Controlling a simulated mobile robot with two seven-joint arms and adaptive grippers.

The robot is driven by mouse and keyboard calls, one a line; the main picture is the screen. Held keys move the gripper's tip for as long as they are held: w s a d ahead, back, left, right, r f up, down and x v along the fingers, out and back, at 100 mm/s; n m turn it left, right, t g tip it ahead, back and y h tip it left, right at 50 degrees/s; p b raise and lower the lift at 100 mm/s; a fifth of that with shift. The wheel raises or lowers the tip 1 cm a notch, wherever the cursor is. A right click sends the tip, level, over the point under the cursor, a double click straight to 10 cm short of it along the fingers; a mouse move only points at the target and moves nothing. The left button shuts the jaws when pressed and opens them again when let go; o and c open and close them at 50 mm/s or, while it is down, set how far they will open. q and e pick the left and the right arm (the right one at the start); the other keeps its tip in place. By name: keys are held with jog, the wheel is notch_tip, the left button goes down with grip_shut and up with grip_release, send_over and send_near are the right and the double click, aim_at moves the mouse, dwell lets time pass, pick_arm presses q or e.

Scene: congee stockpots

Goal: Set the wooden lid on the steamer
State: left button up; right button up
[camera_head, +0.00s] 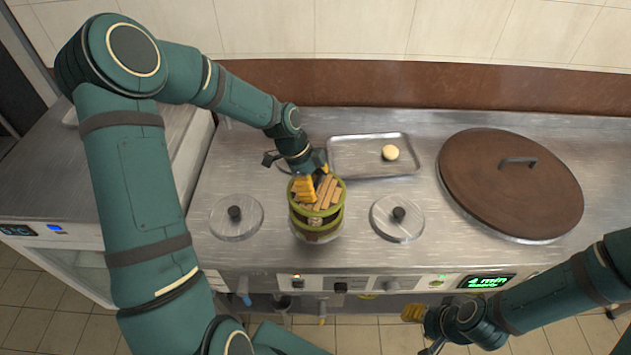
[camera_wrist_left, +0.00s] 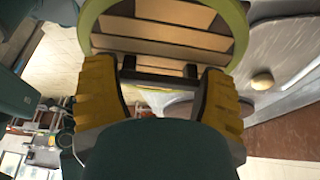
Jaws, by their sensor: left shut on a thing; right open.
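The wooden lid (camera_head: 328,190), round with pale slats, a green rim and a dark bar handle, is at the steamer's top in the head view. It fills the top of the left wrist view (camera_wrist_left: 165,30). My left gripper (camera_wrist_left: 160,78) is shut on the lid's handle, with a yellow finger at each side. The steamer (camera_head: 316,226), green with dark bands, is directly below the lid on the steel counter. I cannot tell whether the lid touches it. My right gripper (camera_head: 420,325) is open and empty at the counter's front, away from the steamer.
Clear round covers with black knobs stand left (camera_head: 236,217) and right (camera_head: 397,218) of the steamer. A metal tray (camera_head: 345,158) with a pale round item (camera_head: 390,152) lies behind. A large brown round lid (camera_head: 510,190) covers the right side.

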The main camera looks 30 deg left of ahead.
pick_arm(q)
jog(key=shift+f+b, duration=1.2)
jog(key=shift+f, duration=0.75)
jog(key=shift+f+b, duration=0.3)
jog(key=shift+f, duration=0.25)
jog(key=o, duration=0.9)
jog(key=shift+c, duration=0.2)
jog(key=shift+p+v, duration=2.25)
jog(key=shift+v, duration=0.75)
jog(key=shift+p+v, duration=1.9)
jog(key=shift+v, duration=0.65)
